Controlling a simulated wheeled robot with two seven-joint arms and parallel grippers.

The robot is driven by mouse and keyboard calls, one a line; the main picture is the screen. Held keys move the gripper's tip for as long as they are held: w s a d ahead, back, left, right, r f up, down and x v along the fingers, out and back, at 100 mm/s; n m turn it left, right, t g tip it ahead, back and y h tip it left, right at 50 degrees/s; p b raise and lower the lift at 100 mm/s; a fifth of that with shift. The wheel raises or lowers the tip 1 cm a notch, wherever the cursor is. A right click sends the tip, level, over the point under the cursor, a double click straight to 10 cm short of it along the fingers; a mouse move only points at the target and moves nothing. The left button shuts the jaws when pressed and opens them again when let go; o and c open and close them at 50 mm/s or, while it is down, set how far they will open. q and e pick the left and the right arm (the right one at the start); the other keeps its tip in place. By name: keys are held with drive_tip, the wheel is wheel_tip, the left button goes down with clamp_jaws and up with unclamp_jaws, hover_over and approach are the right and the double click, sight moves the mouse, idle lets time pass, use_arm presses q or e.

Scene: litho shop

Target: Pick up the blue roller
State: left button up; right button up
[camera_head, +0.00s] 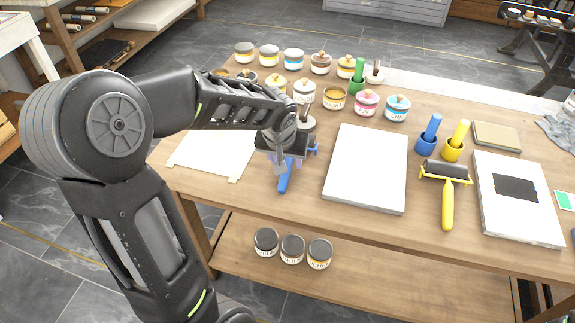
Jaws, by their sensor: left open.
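The blue roller (284,181) lies on the wooden table (300,219), left of the white slab. Its blue handle points toward the table's front edge, and a bit of blue frame shows to the right of my gripper. My left gripper (280,168) is over the roller, pointing down, with its jaws open around or just above the top of the handle. I cannot tell whether they touch it. The roller's drum is mostly hidden behind the gripper. My right gripper is not in view.
A white slab (367,168) lies just right of the roller, and a white sheet (212,153) lies to the left. A yellow roller (447,200) is farther right. Several ink jars (366,102) stand behind. Jars (292,248) sit on the lower shelf.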

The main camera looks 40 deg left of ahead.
sight(289, 163)
use_arm(q)
drive_tip(key=x, duration=0.2)
drive_tip(key=shift+w+f, duration=0.1)
drive_tip(key=shift+f, duration=0.25)
drive_tip(key=shift+c, duration=0.2)
clamp_jaws()
idle(0.4)
